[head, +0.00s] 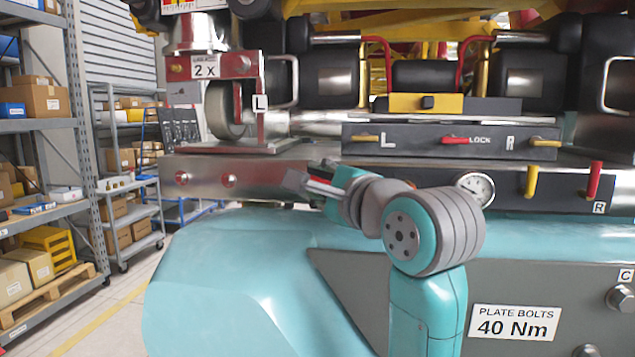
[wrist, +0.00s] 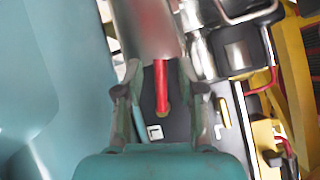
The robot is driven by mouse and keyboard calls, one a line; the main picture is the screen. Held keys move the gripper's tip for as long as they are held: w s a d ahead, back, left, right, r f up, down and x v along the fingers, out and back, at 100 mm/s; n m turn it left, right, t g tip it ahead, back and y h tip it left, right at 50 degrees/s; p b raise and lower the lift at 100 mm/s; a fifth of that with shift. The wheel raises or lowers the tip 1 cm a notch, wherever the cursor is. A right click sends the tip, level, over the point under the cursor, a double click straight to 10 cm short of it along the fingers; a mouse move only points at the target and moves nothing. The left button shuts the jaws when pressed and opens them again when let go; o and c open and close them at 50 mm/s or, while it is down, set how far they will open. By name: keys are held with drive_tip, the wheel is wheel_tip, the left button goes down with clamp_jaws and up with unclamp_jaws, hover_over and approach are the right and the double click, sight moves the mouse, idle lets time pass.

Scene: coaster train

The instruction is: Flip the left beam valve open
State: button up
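The left beam valve has a red lever (wrist: 161,86) with a brass-coloured pivot. A white L label (wrist: 155,132) sits near the pivot in the wrist view. My gripper (wrist: 160,92) has one finger on each side of the lever, with gaps showing, so it is open around it. In the head view my gripper (head: 308,186) is at the front of the metal beam (head: 205,178), left of the gauge. A bit of red (head: 325,188) shows there beside the fingers. My arm and gripper hide most of this valve in the head view.
A pressure gauge (head: 475,190), a yellow lever (head: 531,181) and a red lever (head: 594,181) labelled R are further right on the beam. Above is a dark lock panel (head: 420,146) with small handles. The teal body (head: 240,265) lies below. Shelves (head: 40,160) stand far left.

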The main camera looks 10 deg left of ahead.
drive_tip(key=shift+c, duration=0.2)
clamp_jaws()
drive_tip(key=shift+f+n+g+h, duration=0.15)
drive_tip(key=shift+n+g+h, duration=0.3)
drive_tip(key=shift+n, duration=0.35)
drive_tip(key=shift+f+n+g+h, duration=0.25)
drive_tip(key=shift+f+n, duration=0.05)
drive_tip(key=shift+n, duration=0.1)
drive_tip(key=shift+o, duration=0.2)
unclamp_jaws()
drive_tip(key=shift+a, duration=0.1)
